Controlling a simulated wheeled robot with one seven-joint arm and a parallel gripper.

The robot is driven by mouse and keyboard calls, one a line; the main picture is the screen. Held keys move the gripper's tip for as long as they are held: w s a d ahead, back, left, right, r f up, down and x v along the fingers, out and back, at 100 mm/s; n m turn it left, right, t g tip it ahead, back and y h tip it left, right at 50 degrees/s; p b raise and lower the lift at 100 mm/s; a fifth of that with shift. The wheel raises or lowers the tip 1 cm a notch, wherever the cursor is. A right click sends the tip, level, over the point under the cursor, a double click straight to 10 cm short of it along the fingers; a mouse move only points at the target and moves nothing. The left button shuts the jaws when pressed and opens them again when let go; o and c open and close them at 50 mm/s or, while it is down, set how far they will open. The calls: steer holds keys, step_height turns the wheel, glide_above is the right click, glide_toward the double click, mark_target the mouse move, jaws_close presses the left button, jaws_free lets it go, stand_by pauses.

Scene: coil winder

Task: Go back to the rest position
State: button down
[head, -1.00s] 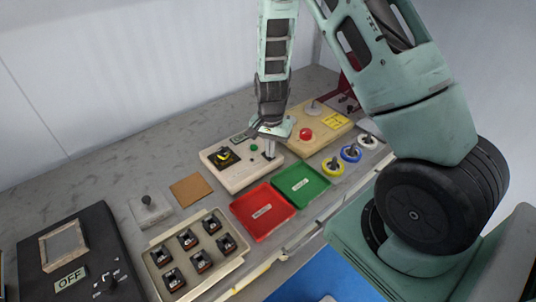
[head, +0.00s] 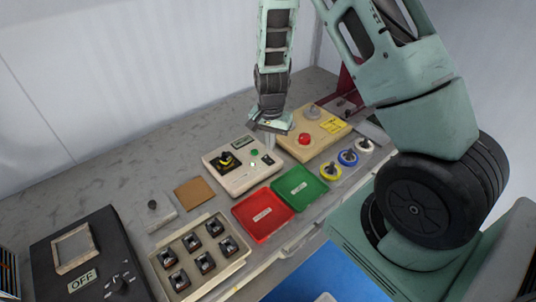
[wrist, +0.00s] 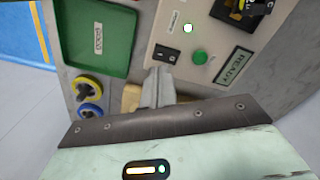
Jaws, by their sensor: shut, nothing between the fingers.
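My gripper (head: 269,137) hangs over the bench at the back right edge of the cream winder box (head: 262,177), in the head view. Its fingers (wrist: 157,88) are together with nothing between them in the wrist view. The box carries a yellow and black winding part (head: 227,160), a green button (wrist: 200,57), a black rocker switch (wrist: 167,54) and a small lit white lamp (wrist: 187,28). Its display (wrist: 235,65) reads READY. The fingertips are close to the box's edge in the wrist view; I cannot tell the exact gap.
A green tray (head: 300,188) and a red tray (head: 263,216) lie before the box. Spools (head: 348,157) stand at right, near a wooden box with a red button (head: 304,138). A tray of coil parts (head: 199,255) and a black OFF unit (head: 105,237) are at left.

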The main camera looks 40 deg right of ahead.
steer(key=shift+r+p, duration=0.55)
steer(key=shift+r, duration=0.35)
